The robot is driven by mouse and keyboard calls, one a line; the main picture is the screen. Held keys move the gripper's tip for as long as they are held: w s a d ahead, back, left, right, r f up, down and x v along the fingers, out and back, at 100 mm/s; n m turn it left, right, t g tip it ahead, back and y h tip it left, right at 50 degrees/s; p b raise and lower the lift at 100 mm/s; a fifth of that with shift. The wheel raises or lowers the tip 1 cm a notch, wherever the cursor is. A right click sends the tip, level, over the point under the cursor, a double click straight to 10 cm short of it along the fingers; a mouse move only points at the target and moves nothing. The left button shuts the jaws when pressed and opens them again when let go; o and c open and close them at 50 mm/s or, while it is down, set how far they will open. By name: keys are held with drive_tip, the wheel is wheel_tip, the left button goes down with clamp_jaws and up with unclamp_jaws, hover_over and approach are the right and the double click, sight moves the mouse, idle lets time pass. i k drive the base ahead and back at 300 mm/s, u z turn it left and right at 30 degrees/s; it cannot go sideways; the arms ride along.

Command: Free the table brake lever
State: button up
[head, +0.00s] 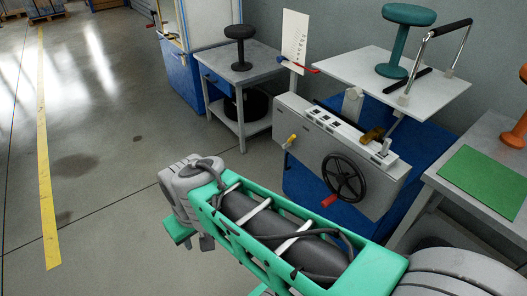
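A grey machine (325,149) stands at centre right on a blue base, with a white table plate (385,77) above it. Its front has a black handwheel (344,177) with a red grip (329,201). A small yellow-tipped lever (291,140) sits at the left end of the front. A brownish-yellow knob (371,135) and a grey lever (385,147) are on top. I cannot tell which is the table brake lever. My green and grey arm reaches across the foreground, lower left of the machine.
A teal stool-shaped piece (405,40) and a black-gripped metal handle (447,40) are on the plate. A grey side table (242,75) holds a black stool-shaped piece (240,45). A bench with a green mat (485,180) is at right. The floor at left is clear.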

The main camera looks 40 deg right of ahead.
sight(289, 141)
drive_tip(key=z, duration=0.25)
drive_tip(key=i, duration=0.75)
drive_tip(key=z, duration=1.2)
drive_tip(key=i, duration=0.7)
drive_tip(key=z, duration=0.75)
drive_tip(key=k, duration=0.5)
drive_tip(key=z, duration=1.95)
drive_tip(key=k, duration=1.1)
drive_tip(key=u, duration=1.75)
